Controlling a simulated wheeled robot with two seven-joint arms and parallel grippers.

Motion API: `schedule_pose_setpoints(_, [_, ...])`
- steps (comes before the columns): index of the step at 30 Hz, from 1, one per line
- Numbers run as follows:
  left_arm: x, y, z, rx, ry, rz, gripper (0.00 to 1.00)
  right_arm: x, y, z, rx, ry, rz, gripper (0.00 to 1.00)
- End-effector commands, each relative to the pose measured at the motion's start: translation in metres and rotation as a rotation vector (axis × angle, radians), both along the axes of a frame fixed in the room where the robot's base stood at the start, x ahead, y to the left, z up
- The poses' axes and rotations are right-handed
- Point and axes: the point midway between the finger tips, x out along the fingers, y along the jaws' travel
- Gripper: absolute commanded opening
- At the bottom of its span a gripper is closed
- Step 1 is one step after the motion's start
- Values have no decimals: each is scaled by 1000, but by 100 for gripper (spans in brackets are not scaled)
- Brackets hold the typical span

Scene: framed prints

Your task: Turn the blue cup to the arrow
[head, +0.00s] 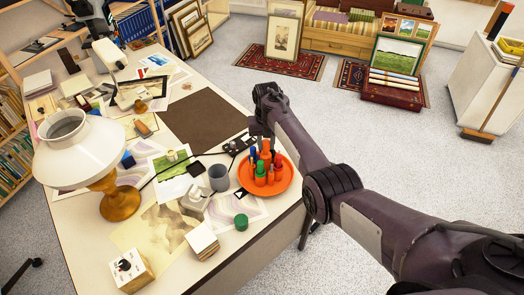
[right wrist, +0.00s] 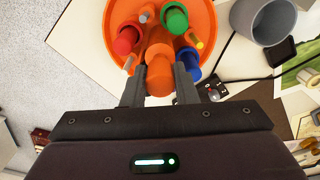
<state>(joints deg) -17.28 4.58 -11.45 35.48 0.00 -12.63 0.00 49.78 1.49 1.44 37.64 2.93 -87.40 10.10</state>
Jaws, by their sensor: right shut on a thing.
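An orange round tray (head: 285,181) sits near the table's right edge and fills the top of the right wrist view (right wrist: 205,25). Coloured cups stand on it around an orange upright post (right wrist: 159,72). The blue cup (right wrist: 188,60) is close beside one finger; a green cup (right wrist: 174,19) and a red cup (right wrist: 126,40) stand farther in. My right gripper (right wrist: 159,84) is shut on the orange post, one finger on each side. My left gripper is out of view.
A grey cup (head: 219,178) stands just left of the tray. A black device with a cable (head: 238,145) lies behind it. The brown mat (head: 200,120) is bare.

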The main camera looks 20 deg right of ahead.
Motion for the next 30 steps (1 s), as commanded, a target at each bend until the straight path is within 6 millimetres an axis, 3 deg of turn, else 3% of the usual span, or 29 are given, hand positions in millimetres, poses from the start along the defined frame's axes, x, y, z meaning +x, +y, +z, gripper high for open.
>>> schedule_pose_setpoints(8, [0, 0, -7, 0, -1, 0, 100, 7, -10, 1, 0, 0, 125, 0])
schedule_pose_setpoints(30, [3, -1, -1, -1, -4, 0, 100, 9, -13, 2, 0, 0, 491, 0])
